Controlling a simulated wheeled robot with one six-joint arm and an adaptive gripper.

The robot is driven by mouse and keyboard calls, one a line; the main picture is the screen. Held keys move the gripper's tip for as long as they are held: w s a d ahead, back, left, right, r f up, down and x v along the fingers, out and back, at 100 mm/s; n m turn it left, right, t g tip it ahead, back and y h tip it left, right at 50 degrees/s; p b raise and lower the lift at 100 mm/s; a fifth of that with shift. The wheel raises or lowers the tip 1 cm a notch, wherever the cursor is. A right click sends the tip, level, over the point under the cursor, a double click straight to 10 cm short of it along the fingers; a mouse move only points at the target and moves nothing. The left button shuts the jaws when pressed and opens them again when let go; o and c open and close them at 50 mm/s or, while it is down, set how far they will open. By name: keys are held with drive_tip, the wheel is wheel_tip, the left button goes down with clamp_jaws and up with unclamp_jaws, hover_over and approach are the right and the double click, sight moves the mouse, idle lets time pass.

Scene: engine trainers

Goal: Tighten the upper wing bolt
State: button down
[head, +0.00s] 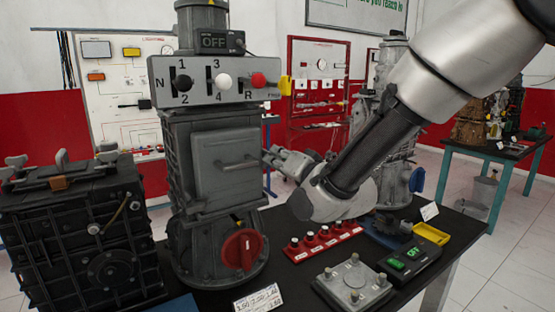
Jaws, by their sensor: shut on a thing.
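The grey upright housing (185,190) stands in the middle, with a flat cover (210,155) and a bar handle (237,164) on its front. My gripper (270,156) reaches in from the right, and its fingertips are at the right edge of the cover. It is shut on a small part there, which I take to be the upper wing bolt. The fingers hide that part, so its shape and seating cannot be seen. A red round knob (241,249) sits low on the housing's front.
A black gearbox (75,235) with pale wing-shaped pieces on top stands at left. A lever panel (213,88) tops the housing. A red button strip (322,241), a grey plate with knobs (352,285) and a yellow tray (431,234) lie on the dark table under my arm.

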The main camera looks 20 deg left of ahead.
drive_tip(key=m, duration=0.4)
drive_tip(key=shift+w+m, duration=0.1)
drive_tip(key=shift+m, duration=0.2)
drive_tip(key=shift+f+m, duration=0.15)
drive_tip(key=shift+m, duration=2.15)
drive_tip(key=c, duration=1.4)
unclamp_jaws()
drive_tip(key=shift+c, duration=0.2)
drive_tip(key=v, duration=1.2)
